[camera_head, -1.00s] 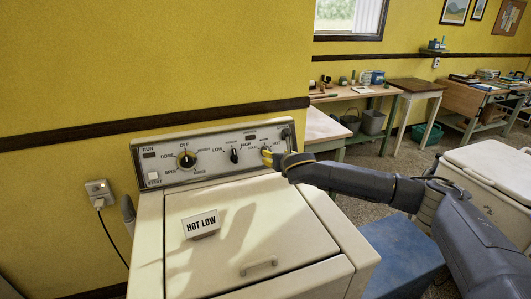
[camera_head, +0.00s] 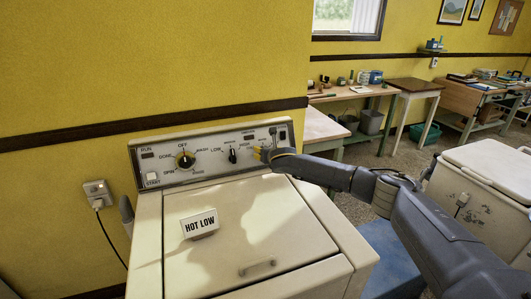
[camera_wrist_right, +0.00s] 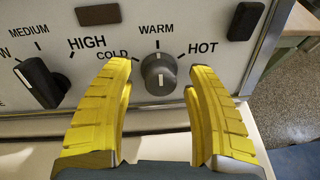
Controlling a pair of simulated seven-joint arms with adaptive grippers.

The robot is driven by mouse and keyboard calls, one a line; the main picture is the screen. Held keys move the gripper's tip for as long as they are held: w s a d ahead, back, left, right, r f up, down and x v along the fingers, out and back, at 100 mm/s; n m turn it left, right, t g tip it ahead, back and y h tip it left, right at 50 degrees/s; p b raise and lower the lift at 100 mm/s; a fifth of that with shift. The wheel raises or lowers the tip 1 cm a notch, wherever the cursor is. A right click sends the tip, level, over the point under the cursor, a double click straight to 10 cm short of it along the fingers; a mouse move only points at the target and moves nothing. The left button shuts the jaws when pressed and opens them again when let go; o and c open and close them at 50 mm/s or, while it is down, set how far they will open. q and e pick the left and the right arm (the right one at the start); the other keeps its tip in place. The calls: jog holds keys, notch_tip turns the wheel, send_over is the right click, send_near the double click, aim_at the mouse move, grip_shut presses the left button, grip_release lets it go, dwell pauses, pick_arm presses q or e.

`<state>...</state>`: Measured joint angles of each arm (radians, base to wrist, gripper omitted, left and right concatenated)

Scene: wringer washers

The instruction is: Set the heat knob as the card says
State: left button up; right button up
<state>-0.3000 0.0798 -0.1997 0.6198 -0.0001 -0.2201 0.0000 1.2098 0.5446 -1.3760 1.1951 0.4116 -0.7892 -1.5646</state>
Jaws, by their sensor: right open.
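The washer's back panel (camera_head: 205,165) carries the heat knob (camera_wrist_right: 159,74), a grey round knob marked COLD, WARM and HOT. Its white line stands upright in the right wrist view, in line with WARM. My right gripper (camera_wrist_right: 161,66) is open, with one yellow finger on each side of the knob and gaps showing between. In the head view my right gripper (camera_head: 263,153) is at the panel's right part and hides this knob. The card (camera_head: 199,223) stands on the washer lid (camera_head: 245,235) and reads HOT LOW. My left gripper is not in view.
A black knob (camera_wrist_right: 40,82) marked MEDIUM and HIGH is left of my gripper. A dial (camera_head: 185,159) marked OFF and a START button (camera_head: 152,178) are farther left. A dark switch (camera_wrist_right: 245,21) is at upper right. A white chest (camera_head: 490,175) stands at the right.

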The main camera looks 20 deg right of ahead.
jog(key=shift+w+f, duration=0.2)
jog(key=shift+w, duration=0.3)
jog(key=shift+c, duration=0.5)
grip_shut()
